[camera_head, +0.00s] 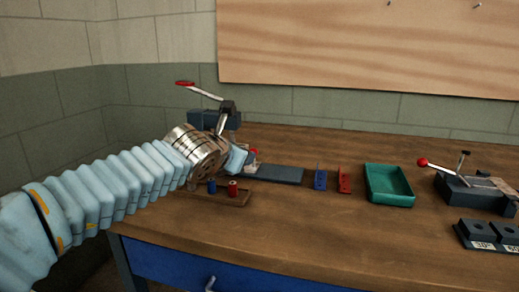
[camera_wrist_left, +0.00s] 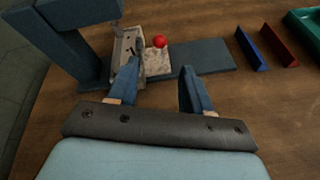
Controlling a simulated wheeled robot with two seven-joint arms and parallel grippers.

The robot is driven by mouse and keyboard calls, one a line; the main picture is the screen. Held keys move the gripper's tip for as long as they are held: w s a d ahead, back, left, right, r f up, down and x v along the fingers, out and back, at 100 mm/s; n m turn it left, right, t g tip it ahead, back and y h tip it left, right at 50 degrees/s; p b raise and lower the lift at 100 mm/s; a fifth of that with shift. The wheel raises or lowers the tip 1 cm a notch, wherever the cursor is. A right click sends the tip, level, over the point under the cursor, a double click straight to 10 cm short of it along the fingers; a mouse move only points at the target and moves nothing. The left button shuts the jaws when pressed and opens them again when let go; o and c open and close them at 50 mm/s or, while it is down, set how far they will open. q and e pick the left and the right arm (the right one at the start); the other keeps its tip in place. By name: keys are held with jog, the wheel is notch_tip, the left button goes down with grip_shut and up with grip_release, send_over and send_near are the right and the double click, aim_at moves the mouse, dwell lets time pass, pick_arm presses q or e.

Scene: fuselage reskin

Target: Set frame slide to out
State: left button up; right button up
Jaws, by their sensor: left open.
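The frame slide's dark flat rail (camera_head: 275,174) lies on the bench beneath a lever press (camera_head: 228,108). In the left wrist view, the rail (camera_wrist_left: 208,56) runs to the right from a pale, speckled carriage (camera_wrist_left: 157,61) at its left end. A red knob (camera_wrist_left: 159,41) stands on the carriage. My left gripper (camera_wrist_left: 160,70) is open and empty, its fingertips just short of the carriage, one to each side of the knob in the picture. In the head view, my left gripper (camera_head: 241,158) partly hides the carriage. My right gripper is not in view.
A wooden holder (camera_head: 213,197) with blue and red pieces sits near my left wrist. A blue bracket (camera_head: 320,179), a red bracket (camera_head: 344,180) and a green tray (camera_head: 388,184) stand to the right. A red-knobbed lever fixture (camera_head: 470,187) is at far right. The front middle of the bench is clear.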

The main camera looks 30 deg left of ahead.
pick_arm(q)
jog(key=x, duration=1.2)
jog(key=shift+w+a+f+b, duration=0.1)
jog(key=shift+w+f+b, duration=0.05)
jog(key=shift+w+b, duration=0.15)
grip_shut()
